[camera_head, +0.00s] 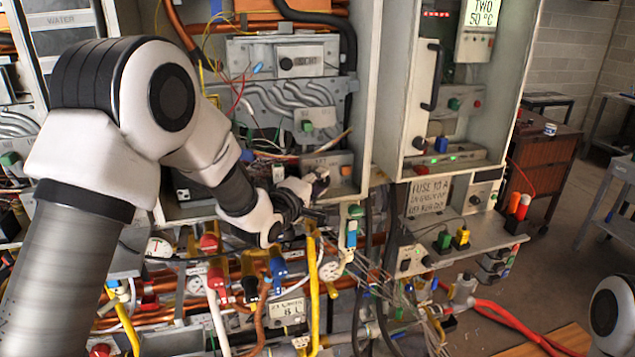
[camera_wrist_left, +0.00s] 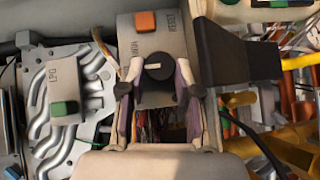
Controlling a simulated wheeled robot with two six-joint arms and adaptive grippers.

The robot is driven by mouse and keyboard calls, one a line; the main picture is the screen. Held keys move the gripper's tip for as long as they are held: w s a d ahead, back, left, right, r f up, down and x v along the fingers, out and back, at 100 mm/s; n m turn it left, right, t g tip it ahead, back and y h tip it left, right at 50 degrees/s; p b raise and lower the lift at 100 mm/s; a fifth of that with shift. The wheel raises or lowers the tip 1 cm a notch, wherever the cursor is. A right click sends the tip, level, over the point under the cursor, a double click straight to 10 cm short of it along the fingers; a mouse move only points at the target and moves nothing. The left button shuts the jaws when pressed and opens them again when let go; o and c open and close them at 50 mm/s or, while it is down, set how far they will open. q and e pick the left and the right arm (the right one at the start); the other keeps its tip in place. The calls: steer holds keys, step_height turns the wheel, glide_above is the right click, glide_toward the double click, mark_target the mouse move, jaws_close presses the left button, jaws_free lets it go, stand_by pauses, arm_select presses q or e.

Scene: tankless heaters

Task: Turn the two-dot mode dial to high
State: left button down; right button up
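A black round dial (camera_wrist_left: 158,67) with a white pointer mark sits on a grey control box (camera_wrist_left: 180,45) with an orange button (camera_wrist_left: 145,21). The pointer points left in the left wrist view. I cannot make out dots on this box. My left gripper (camera_wrist_left: 160,90) is open, with one finger on each side of the dial; I cannot tell whether they touch it. In the head view, my left gripper (camera_head: 318,185) is at the lower front of the grey box (camera_head: 328,160) and hides the dial there. My right gripper is out of view.
A lit display (camera_head: 484,12) reads "TWO 50 °C". A grey box with a green button (camera_wrist_left: 64,107) sits left of the dial. A black block (camera_wrist_left: 235,52) is close on the right. Pipes, wires and valves (camera_head: 278,272) crowd below my left gripper.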

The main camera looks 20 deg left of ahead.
arm_select(q)
steer(key=shift+r, duration=0.2)
steer(key=shift+r+m+p, duration=0.2)
steer(key=shift+m+p, duration=0.1)
steer(key=shift+p, duration=0.3)
steer(key=g+p, duration=0.1)
steer(key=m+g+y+p, duration=0.1)
steer(key=shift+w+d+r+m+p, duration=0.1)
steer(key=shift+w+r+m+p, duration=0.05)
steer(key=shift+r+m+p, duration=0.2)
steer(key=shift+d+m+g+y+p, duration=0.1)
steer(key=shift+m+g+y+p, duration=0.45)
steer(key=shift+g+y+p, duration=0.2)
steer(key=shift+w+d+m+g+y+p, duration=0.1)
steer(key=shift+m+g+y+p, duration=0.4)
steer(key=shift+m+g+y, duration=0.3)
steer(key=shift+f, duration=0.1)
